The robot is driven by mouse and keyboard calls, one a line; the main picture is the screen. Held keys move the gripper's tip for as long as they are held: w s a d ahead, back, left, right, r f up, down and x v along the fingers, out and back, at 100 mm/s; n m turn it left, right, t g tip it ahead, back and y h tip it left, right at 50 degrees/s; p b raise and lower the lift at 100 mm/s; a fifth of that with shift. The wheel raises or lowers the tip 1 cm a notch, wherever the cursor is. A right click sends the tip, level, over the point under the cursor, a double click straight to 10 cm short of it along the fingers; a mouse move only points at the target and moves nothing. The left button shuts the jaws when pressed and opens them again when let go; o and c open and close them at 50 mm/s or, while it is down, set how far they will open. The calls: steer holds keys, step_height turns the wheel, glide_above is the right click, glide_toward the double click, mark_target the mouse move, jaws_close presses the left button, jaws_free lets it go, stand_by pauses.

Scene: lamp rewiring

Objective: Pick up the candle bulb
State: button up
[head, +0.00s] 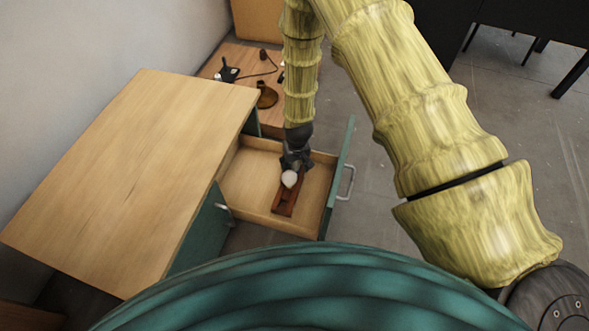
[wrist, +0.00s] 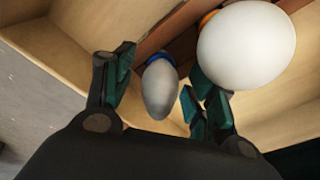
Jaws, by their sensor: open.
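The candle bulb (wrist: 160,90) is a grey, elongated bulb with a blue base, seen in the wrist view. It sits at a brown wooden holder (wrist: 180,30) in the open drawer. My gripper (wrist: 161,68) is open, with one finger on each side of the candle bulb in the picture. I cannot tell whether either finger touches it. A larger round white bulb (wrist: 246,45) with an orange base is close beside the right finger. In the head view my gripper (head: 294,161) is low over the drawer, and the candle bulb cannot be made out there.
The open drawer (head: 248,184) has wooden walls and a green front with a handle (head: 347,183). The wooden desk top (head: 130,165) is bare, at left. A lower wooden surface behind holds a dark lamp base (head: 267,97) and a cord. Black furniture stands at upper right.

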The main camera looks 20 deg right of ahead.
steer(key=c, duration=1.1)
steer(key=shift+o, duration=0.2)
steer(key=shift+r, duration=0.1)
